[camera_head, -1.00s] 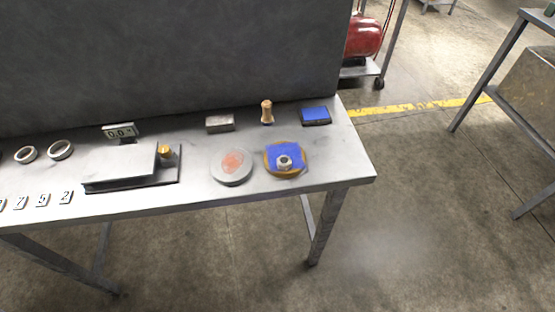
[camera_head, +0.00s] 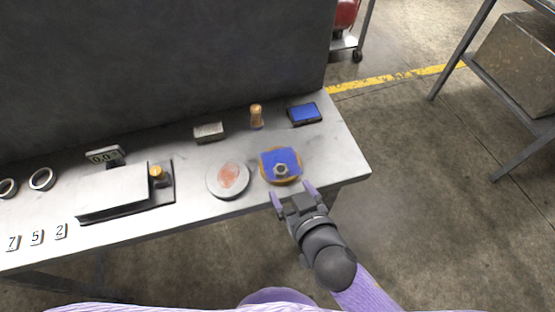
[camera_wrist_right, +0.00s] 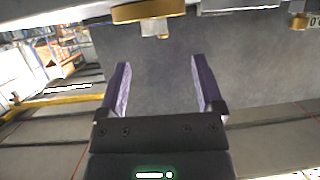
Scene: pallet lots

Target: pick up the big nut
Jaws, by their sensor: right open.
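The big nut (camera_head: 281,170), a grey metal nut, sits on a blue square pad (camera_head: 272,157) on a round orange-brown disc (camera_head: 268,180), near the table's front right. My right gripper (camera_head: 292,189) is open and empty, just in front of the disc and table edge, apart from the nut. In the right wrist view, which looks upside down, the nut (camera_wrist_right: 155,27) shows beyond my open fingers (camera_wrist_right: 161,62), below the disc (camera_wrist_right: 148,11). My left gripper is not in view.
A grey disc with a reddish patch (camera_head: 229,178) lies left of the nut. Behind stand a metal block (camera_head: 209,132), a wooden-handled piece (camera_head: 256,117) and a blue-topped box (camera_head: 304,113). A scale (camera_head: 112,190) with a display stands left. The table's right end (camera_head: 345,150) is clear.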

